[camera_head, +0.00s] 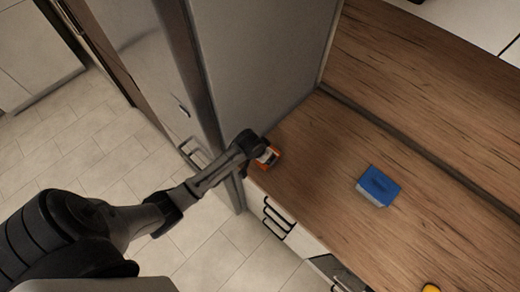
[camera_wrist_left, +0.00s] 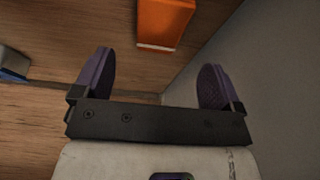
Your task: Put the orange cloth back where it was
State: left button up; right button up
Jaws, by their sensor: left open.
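The orange cloth (camera_head: 276,161) looks like a small folded block on the wooden counter, close to the grey cabinet side. My left gripper (camera_head: 264,152) is over it in the head view and hides part of it. In the left wrist view the orange cloth (camera_wrist_left: 165,22) is at the top, beyond the fingertips and cut off by the frame edge. My left gripper (camera_wrist_left: 156,75) is open there, with nothing between its two purple-padded fingers. The cloth appears apart from both fingers. My right gripper is in neither view.
A blue block with a pale side (camera_head: 378,186) lies on the counter to the right. A yellow thing (camera_head: 431,288) shows at the bottom edge. The tall grey cabinet side (camera_head: 265,60) stands beside the gripper. The counter (camera_head: 320,160) between orange and blue is clear.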

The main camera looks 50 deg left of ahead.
pick_arm(q)
jog(key=s+d+r, duration=0.3)
jog(key=s, duration=0.5)
jog(key=s+d+r+m, duration=0.1)
jog(key=s+d+r, duration=0.2)
jog(key=s, duration=0.6)
jog(key=s+d+r+m+g, duration=0.1)
jog(key=s+d, duration=0.3)
jog(key=s, duration=0.5)
jog(key=shift+v, duration=0.9)
jog(key=shift+w+d, duration=0.1)
jog(key=shift+d, duration=0.05)
notch_tip(320, 180, up, 8)
jog(key=p, duration=0.8)
